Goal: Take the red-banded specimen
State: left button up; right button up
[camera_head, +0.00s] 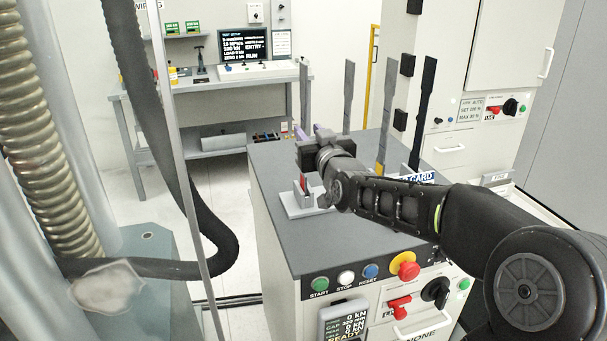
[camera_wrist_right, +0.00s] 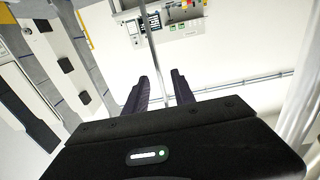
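A flat grey specimen (camera_head: 304,92) stands upright at the left end of the row on the grey-topped cabinet. Red shows low down at its white holder (camera_head: 303,200), below my right gripper; its middle is hidden by the gripper. My right gripper (camera_head: 309,133) reaches in from the right at this bar. In the right wrist view, the bar (camera_wrist_right: 152,55) passes between the two dark fingers (camera_wrist_right: 160,85), with visible gaps beside it, so the gripper looks open around it. My left gripper is not in view.
A second grey specimen (camera_head: 348,95), a yellow-banded specimen (camera_head: 386,100) and a black specimen (camera_head: 424,110) stand upright to the right, close to my arm. Buttons and a red knob (camera_head: 409,270) line the cabinet front. A workbench (camera_head: 165,90) stands behind.

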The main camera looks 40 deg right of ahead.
aim_at(305, 126)
jog(key=p+x, duration=0.3)
jog(key=x, duration=0.1)
jog(key=shift+w+d, duration=0.2)
jog(key=shift+w, duration=0.35)
grip_shut()
dwell(1.3)
jog(key=shift+r, duration=0.15)
